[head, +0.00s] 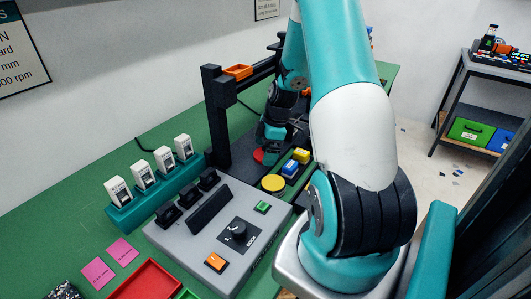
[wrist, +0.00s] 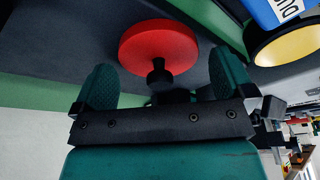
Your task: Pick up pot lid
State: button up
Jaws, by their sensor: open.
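My gripper (wrist: 163,80) is open there, with one teal finger on each side of the knob. The knob is between the fingers or just beyond their tips; I cannot tell which. No finger visibly touches it.
A yellow disc (head: 273,183) and blue and yellow boxes (head: 290,168) stand close to the lid. A black upright post (head: 216,120) rises left of my gripper. A grey control panel (head: 190,235) fills the near bench.

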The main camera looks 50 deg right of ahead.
jog(key=c, duration=0.8)
jog(key=shift+r, duration=0.1)
